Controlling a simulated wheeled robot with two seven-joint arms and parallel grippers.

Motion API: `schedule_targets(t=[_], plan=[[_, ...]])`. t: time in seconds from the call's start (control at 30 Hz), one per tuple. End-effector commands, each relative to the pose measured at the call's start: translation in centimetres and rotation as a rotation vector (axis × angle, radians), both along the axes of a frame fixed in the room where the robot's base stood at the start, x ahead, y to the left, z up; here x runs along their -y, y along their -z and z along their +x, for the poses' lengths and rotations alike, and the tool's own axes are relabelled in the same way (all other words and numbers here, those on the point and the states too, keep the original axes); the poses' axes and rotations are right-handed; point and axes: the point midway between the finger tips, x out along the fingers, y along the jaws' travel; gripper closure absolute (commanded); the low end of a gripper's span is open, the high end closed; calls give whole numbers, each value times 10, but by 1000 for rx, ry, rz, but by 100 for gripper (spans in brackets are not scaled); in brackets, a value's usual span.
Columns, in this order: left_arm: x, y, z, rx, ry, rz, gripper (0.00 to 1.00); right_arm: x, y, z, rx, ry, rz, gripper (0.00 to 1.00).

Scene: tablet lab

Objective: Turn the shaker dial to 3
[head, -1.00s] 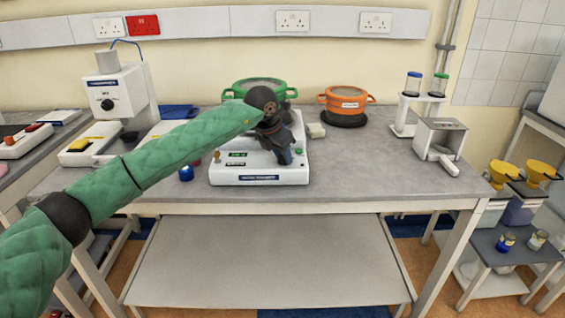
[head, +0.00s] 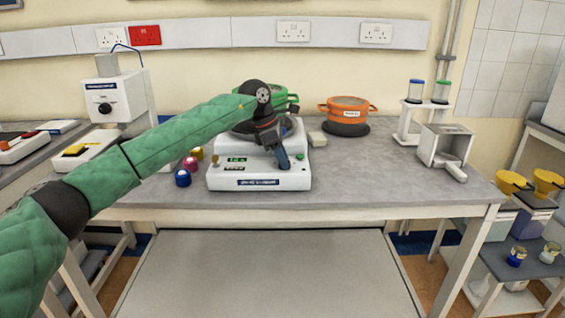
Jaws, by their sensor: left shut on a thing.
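The white shaker (head: 224,180) stands on the grey bench, with a small green-lit display (head: 235,161) on its sloped front and a dark blue label strip below. The display digits are too small to read. My left arm reaches in from the left, and my left gripper (head: 284,161) points down at the right part of the shaker's front. It is shut on the dial there. The dial is hidden behind the fingers, so its setting does not show. My right gripper is not in view.
Small pink, yellow and blue jars (head: 183,178) stand just left of the shaker. A grey-white box device (head: 445,147) stands at the right. The bench front right is clear.

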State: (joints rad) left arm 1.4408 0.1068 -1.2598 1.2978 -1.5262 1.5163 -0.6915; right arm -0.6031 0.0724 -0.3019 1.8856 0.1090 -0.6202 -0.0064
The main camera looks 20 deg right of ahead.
Motion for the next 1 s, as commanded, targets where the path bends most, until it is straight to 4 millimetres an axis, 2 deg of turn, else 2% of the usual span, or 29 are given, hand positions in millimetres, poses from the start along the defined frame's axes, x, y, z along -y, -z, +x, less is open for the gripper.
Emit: schedule_targets(t=[0.2,0.83,0.87,0.93,1.0], plan=[[0,0,2,1,89,0,91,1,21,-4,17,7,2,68],[0,0,2,1,135,1,91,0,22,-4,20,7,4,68],[0,0,2,1,135,1,65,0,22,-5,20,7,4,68],[0,0,1,1,135,1,51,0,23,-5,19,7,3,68],[0,0,1,1,135,1,47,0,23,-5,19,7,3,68]])
